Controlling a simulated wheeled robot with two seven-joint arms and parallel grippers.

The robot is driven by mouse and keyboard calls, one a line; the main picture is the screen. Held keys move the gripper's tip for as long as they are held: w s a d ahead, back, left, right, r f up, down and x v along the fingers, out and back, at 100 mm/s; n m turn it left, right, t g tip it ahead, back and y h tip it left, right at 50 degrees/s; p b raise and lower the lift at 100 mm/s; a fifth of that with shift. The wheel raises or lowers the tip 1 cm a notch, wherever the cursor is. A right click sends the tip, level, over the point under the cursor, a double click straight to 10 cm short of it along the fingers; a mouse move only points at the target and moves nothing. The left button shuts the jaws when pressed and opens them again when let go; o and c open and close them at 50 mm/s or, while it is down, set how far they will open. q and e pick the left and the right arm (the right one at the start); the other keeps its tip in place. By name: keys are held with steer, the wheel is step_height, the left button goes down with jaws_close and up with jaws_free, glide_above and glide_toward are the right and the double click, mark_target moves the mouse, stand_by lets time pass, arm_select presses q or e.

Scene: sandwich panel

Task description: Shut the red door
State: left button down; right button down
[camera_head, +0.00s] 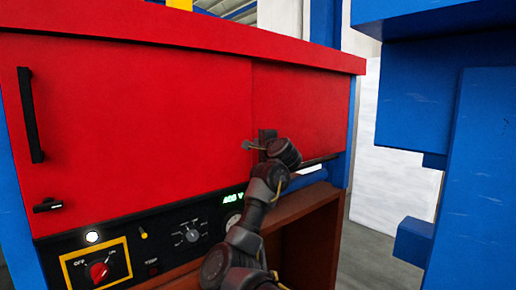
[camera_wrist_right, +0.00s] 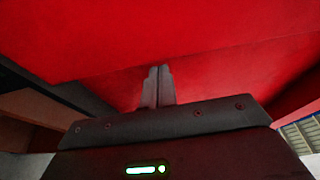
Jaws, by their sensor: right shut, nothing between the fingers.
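A wide red panel (camera_head: 140,110) fills the front of the cabinet, with a vertical black handle (camera_head: 31,115) at its left and a small black latch (camera_head: 47,205) below. A vertical seam divides it from a narrower red panel (camera_head: 305,110) on the right. I cannot tell which panel is the door, or how far it stands open. My right gripper (camera_head: 249,145) is at the seam, in front of the red surface. In the right wrist view its fingers (camera_wrist_right: 157,82) are together and empty, pointing at red surfaces; contact is unclear. My left gripper is out of view.
Below the panels is a black control strip (camera_head: 170,243) with knobs, a red switch (camera_head: 99,271) and a green display (camera_head: 233,198).

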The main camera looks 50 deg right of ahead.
steer(key=s+a+b, duration=0.1)
steer(key=s+b, duration=0.3)
steer(key=s, duration=0.5)
steer(key=shift+s+f, duration=0.15)
steer(key=shift+s, duration=0.2)
steer(key=shift+a, duration=0.2)
